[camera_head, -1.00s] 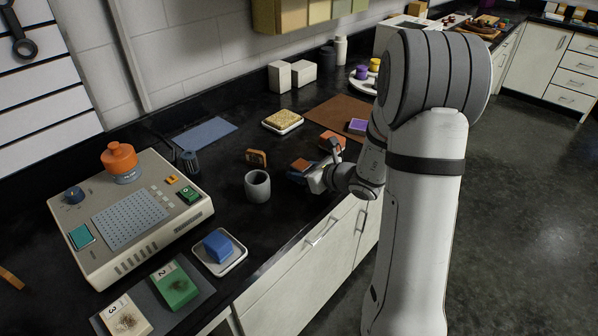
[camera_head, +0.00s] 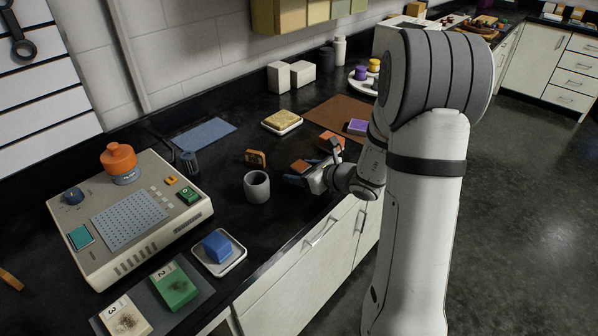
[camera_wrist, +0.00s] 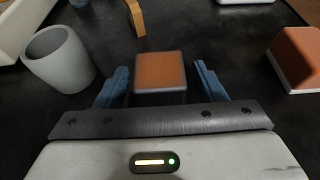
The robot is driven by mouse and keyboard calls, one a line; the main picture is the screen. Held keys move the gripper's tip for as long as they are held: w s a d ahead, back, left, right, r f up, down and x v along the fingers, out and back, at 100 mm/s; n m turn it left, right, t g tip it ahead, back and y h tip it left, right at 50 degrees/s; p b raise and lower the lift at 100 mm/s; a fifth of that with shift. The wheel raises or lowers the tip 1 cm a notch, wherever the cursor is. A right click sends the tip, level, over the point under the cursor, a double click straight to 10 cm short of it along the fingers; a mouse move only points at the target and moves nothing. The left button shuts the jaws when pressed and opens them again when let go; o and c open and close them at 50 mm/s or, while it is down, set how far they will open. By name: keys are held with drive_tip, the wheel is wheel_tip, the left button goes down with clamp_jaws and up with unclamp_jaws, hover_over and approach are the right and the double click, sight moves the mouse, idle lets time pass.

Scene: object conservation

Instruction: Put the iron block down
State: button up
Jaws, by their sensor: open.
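A small block with a rust-brown top (camera_wrist: 161,72), which I take as the iron block, sits on the black counter between my fingers in the wrist view. It also shows in the head view (camera_head: 300,166). My gripper (camera_wrist: 161,88) is open around it, with one blue finger on each side and a narrow gap to each. In the head view my gripper (camera_head: 306,181) is low over the counter near its front edge. The block's lower part is mostly hidden.
A grey cup (camera_head: 257,187) stands left of my gripper. A small orange-brown piece (camera_head: 256,157) stands upright behind it. Another rust-orange block (camera_head: 331,141) is behind my gripper on the right. A blue block (camera_head: 217,244) lies on a white tray (camera_head: 236,263) at front left.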

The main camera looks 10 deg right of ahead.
drive_tip(key=v, duration=1)
drive_tip(key=shift+s+d, duration=0.15)
drive_tip(key=shift+s+d+r, duration=0.2)
drive_tip(key=shift+s, duration=0.3)
drive_tip(key=s+a+n+g, duration=0.1)
drive_tip(key=a+n, duration=0.1)
drive_tip(key=s+a+r+n+g+y, duration=0.1)
drive_tip(key=a+n, duration=0.1)
drive_tip(key=s+a+n+g, duration=0.1)
drive_tip(key=s+a+n, duration=0.1)
drive_tip(key=shift+r+y, duration=0.15)
drive_tip(key=shift+y, duration=0.15)
drive_tip(key=s+a+n+g+h, duration=0.2)
drive_tip(key=s+n+g, duration=0.1)
drive_tip(key=s+n, duration=0.35)
drive_tip(key=s+a+n+g+h, duration=0.25)
drive_tip(key=s+n, duration=0.25)
drive_tip(key=n, duration=0.3)
drive_tip(key=s+d+r+n+h, duration=0.3)
drive_tip(key=s+n+h, duration=0.1)
drive_tip(key=n, duration=0.4)
drive_tip(key=shift+d+h, duration=0.4)
drive_tip(key=shift+h, duration=0.05)
drive_tip(key=p+v, duration=0.2)
drive_tip(key=shift+w+r+p, duration=0.2)
drive_tip(key=shift+r+p, duration=0.1)
drive_tip(key=shift+r, duration=0.15)
